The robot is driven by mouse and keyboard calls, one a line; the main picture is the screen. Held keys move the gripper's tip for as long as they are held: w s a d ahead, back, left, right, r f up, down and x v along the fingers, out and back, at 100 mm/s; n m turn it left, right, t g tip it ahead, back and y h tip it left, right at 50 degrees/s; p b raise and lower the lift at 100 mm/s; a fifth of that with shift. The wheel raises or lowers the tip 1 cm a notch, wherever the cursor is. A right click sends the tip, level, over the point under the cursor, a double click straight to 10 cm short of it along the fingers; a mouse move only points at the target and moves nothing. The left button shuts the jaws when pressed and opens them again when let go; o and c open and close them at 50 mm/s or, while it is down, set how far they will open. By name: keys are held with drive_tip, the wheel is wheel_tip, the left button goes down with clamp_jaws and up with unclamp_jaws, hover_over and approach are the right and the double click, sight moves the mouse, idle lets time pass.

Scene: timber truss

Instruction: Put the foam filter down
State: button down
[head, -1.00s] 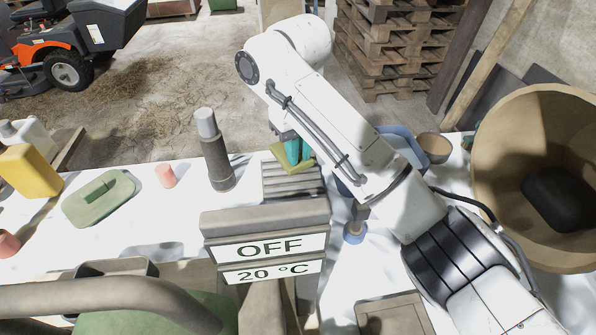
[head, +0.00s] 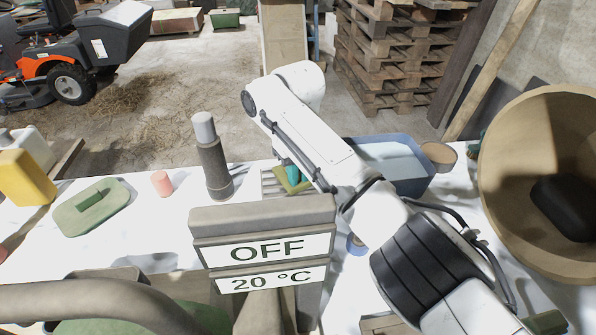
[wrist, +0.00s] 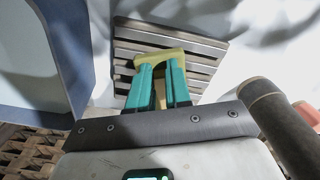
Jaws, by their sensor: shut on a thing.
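The foam filter is a yellow-olive block (head: 305,187), partly hidden behind my arm and the teal fingers. My gripper (head: 290,175) is shut on it. In the wrist view the filter (wrist: 161,55) shows between and beyond the teal fingertips (wrist: 160,70). Below it is a grey slatted rack (head: 270,184), which also shows in the wrist view (wrist: 185,45). The filter overlaps the rack's slats in both views; I cannot tell whether it touches them. A sign reading OFF and 20 °C hides the near part of the rack.
A dark cylinder with a grey cap (head: 213,160) stands left of the rack. A blue bin (head: 405,180) and a brown bowl (head: 438,155) are to the right. A green lidded piece (head: 92,207) and a pink cup (head: 161,183) lie left on the white tabletop.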

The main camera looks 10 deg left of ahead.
drive_tip(key=shift+f, duration=0.1)
drive_tip(key=c, duration=1.1)
unclamp_jaws()
drive_tip(key=shift+o, duration=0.2)
wheel_tip(320, 180, up, 12)
